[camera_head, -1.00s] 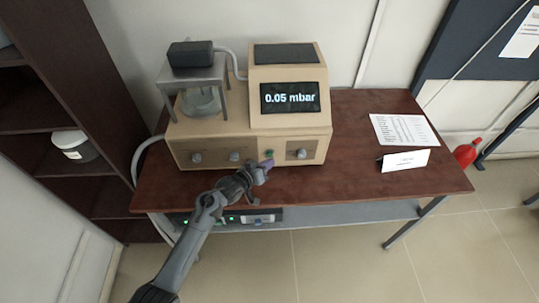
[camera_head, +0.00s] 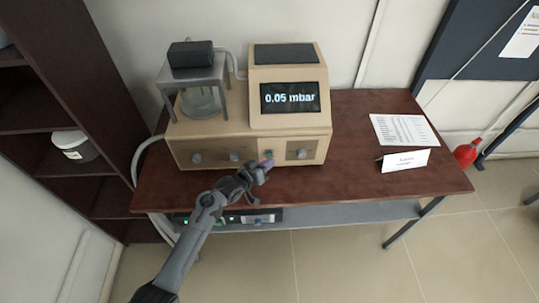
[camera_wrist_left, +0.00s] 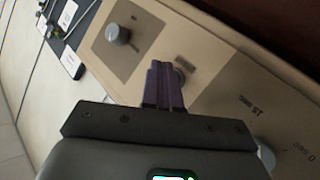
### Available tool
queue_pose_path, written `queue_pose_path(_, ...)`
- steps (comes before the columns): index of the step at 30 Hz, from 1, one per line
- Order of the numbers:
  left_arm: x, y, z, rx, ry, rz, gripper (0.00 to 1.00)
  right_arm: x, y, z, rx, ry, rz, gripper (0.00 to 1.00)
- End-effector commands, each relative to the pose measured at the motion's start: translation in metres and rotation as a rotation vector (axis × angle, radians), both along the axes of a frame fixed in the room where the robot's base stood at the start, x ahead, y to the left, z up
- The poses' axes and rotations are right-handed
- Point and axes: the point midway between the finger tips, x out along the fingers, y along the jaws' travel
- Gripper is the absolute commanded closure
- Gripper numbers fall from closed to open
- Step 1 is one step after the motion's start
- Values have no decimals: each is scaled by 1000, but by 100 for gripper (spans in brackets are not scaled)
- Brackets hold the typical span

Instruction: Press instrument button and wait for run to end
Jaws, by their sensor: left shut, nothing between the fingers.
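The beige instrument (camera_head: 290,122) stands on the dark red-brown table, its display (camera_head: 290,97) reading "0.05 mbar". A small greenish button (camera_head: 268,154) is on its lower front panel, between the knobs. My left gripper (camera_head: 267,164) is shut and empty, its purple fingertips right at the front panel just below the button. My right gripper is not in view.
A glass vessel (camera_head: 201,101) sits under a metal stand on the instrument's left. A printed sheet (camera_head: 404,130) and a folded card (camera_head: 403,161) lie on the table's right part (camera_head: 350,180). A dark shelf (camera_head: 75,110) stands at the left. Another device sits on the shelf below the tabletop.

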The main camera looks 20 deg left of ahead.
Motion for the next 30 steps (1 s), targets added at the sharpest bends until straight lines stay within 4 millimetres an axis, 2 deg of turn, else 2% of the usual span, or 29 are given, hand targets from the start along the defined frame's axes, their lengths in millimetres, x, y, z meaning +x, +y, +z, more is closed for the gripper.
queue_pose_path(30,8,4,0,0,0,0,100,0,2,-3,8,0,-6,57)
